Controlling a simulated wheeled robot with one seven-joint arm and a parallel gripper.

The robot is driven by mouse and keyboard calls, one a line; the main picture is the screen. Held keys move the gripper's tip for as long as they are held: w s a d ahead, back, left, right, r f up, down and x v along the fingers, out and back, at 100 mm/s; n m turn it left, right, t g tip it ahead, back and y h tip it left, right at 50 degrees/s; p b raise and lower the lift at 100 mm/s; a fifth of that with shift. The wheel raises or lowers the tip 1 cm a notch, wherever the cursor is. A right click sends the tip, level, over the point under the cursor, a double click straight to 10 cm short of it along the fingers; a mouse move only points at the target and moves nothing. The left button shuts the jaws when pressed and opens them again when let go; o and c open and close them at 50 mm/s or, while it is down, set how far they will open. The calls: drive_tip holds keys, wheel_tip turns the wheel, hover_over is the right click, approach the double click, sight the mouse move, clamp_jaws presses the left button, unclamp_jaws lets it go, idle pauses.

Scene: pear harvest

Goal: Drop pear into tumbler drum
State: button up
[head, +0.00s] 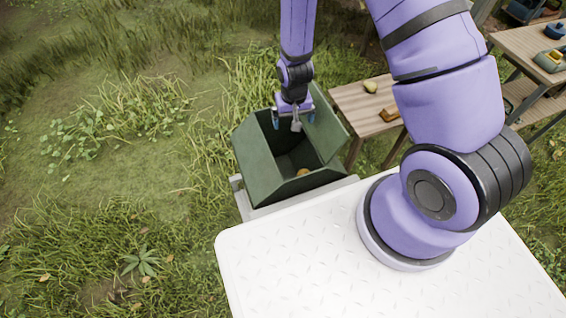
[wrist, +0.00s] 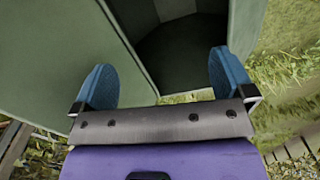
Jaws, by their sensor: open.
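The tumbler drum (head: 258,172) is a dark green, angular, open-topped container in the middle of the head view. A small orange-brown item (head: 303,172) shows inside it, low down; I cannot tell for sure whether it is a pear. My gripper (head: 296,122) is over the drum's opening, pointing down. In the wrist view my gripper (wrist: 163,80) has its two blue fingers wide apart with nothing between them. The drum's green wall (wrist: 50,45) and dark interior show beyond the fingers. A yellow-green pear (head: 370,86) rests on the wooden table, right of the drum.
The wooden table (head: 350,98) also bears a brown wooden item (head: 389,115). A second wooden table (head: 530,45) with several tools stands at the far right. My white base is in front of the drum. Open grass lies to the left.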

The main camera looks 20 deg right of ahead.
wheel_tip(320, 180, up, 10)
drive_tip(key=shift+f, duration=0.2)
drive_tip(key=shift+r, duration=0.1)
idle(0.6)
drive_tip(key=s+d+r+t, duration=0.1)
drive_tip(key=s+r, duration=0.1)
drive_tip(key=r, duration=0.9)
drive_tip(key=s+d+r+t, duration=0.2)
drive_tip(key=r, duration=1)
drive_tip(key=s+d+r+n+t, duration=0.1)
drive_tip(key=s+d+r+t, duration=0.1)
drive_tip(key=s+r, duration=1.2)
drive_tip(key=s+d, duration=0.1)
drive_tip(key=s, duration=0.2)
drive_tip(key=shift+d+n, duration=0.2)
drive_tip(key=shift+n, duration=0.1)
drive_tip(key=shift+c, duration=0.5)
